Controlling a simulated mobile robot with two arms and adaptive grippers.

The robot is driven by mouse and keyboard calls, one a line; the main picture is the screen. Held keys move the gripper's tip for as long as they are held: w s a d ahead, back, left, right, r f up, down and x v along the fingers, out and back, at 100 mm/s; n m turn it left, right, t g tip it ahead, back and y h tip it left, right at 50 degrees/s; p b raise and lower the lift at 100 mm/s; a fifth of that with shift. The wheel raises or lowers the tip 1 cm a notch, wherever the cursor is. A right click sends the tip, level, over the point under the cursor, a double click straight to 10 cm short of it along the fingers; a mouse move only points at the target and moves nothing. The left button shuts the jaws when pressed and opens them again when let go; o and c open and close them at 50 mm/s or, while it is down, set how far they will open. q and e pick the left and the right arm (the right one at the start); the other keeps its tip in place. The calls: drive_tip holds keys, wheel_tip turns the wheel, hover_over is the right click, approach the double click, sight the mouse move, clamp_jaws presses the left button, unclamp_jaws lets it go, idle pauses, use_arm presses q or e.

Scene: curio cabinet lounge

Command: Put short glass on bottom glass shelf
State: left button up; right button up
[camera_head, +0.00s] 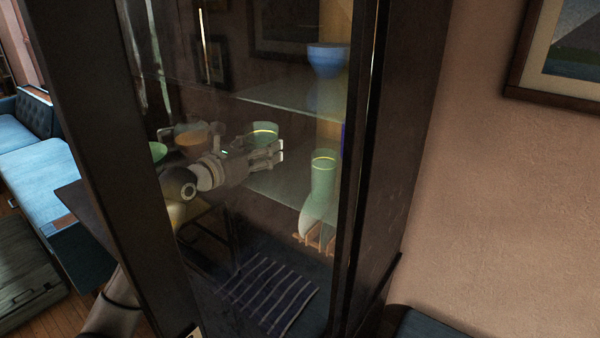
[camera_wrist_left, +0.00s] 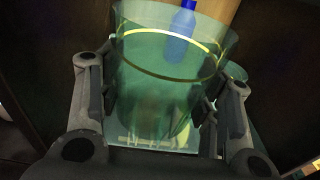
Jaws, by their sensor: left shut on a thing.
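The short glass (camera_head: 264,131) is clear green with a yellow band near its rim. My left gripper (camera_head: 279,152) is shut on it inside the cabinet, seen through the glass pane. In the left wrist view the glass (camera_wrist_left: 160,95) stands between the two fingers (camera_wrist_left: 160,110), its open rim facing up. The bottom glass shelf (camera_head: 268,186) lies below the gripper. I cannot tell whether the glass touches it. My right gripper is not in view.
A tall green glass vessel (camera_head: 321,185) stands to the right, near a small wooden rack (camera_head: 313,238). A blue vase (camera_head: 327,60) is on the upper glass shelf (camera_head: 285,97). A striped cloth (camera_head: 270,291) lies on the cabinet floor. The dark door frame (camera_head: 365,170) bounds the right side.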

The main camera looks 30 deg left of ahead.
use_arm(q)
drive_tip(key=w+f, duration=0.2)
drive_tip(key=w, duration=0.1)
drive_tip(key=w+f+p, duration=0.1)
drive_tip(key=w+f, duration=0.1)
drive_tip(key=w, duration=0.1)
drive_tip(key=w+f, duration=0.2)
drive_tip(key=f, duration=0.1)
drive_tip(key=shift+w+d+p, duration=0.3)
drive_tip(key=shift+w+d, duration=0.05)
drive_tip(key=shift+w, duration=0.05)
drive_tip(key=shift+w+f, duration=0.35)
drive_tip(key=shift+f, duration=0.1)
wheel_tip(320, 180, down, 3)
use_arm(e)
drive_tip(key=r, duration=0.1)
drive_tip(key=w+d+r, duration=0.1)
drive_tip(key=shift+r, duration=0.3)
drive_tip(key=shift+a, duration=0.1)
use_arm(q)
drive_tip(key=shift+f, duration=0.2)
drive_tip(key=o, duration=1.2)
drive_tip(key=shift+o, duration=0.2)
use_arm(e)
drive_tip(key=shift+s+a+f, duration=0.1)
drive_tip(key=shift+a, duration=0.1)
